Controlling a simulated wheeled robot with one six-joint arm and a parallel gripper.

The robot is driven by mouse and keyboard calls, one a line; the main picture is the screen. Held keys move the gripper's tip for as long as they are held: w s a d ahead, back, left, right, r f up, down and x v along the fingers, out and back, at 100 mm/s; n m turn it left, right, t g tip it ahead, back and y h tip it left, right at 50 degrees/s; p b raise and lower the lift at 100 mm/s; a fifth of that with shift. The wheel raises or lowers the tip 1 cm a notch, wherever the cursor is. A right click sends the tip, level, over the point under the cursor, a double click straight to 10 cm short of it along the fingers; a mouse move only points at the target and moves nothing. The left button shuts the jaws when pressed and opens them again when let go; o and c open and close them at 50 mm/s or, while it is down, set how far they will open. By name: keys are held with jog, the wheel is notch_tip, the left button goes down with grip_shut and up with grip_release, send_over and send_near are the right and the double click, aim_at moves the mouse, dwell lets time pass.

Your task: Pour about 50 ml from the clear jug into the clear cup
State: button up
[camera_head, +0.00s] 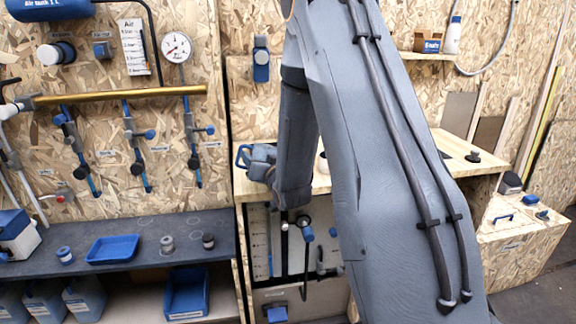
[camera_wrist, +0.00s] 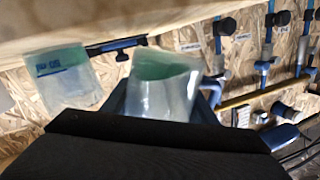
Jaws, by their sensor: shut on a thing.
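In the wrist view, which looks upside down, the clear jug (camera_wrist: 162,88) is between the blue fingers of my gripper (camera_wrist: 163,103), which is shut on it. Green liquid shows in the jug, and its surface slants in the picture. The clear cup (camera_wrist: 68,80) is beside it on the left, apart from it, with blue print and a green band near the end by the bench. I cannot tell whether liquid is passing between them. In the head view my gripper (camera_head: 258,162) is beyond my forearm at the wooden bench; jug and cup cannot be made out there.
The wooden bench (camera_head: 455,150) extends right behind my arm, with a small dark knob on it. On the left, a dark shelf (camera_head: 130,255) holds a blue tray (camera_head: 112,248) and small fittings. A brass pipe (camera_head: 120,96) with hanging valves is on the wall.

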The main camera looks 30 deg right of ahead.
jog(key=shift+s+a+f+n+t+b, duration=0.2)
jog(key=shift+a+n+b, duration=0.25)
jog(key=shift+n+b, duration=0.45)
jog(key=shift+s+a+f+n+t+b, duration=0.15)
jog(key=shift+a+n+b, duration=0.35)
jog(key=shift+n, duration=0.6)
jog(key=shift+r, duration=0.1)
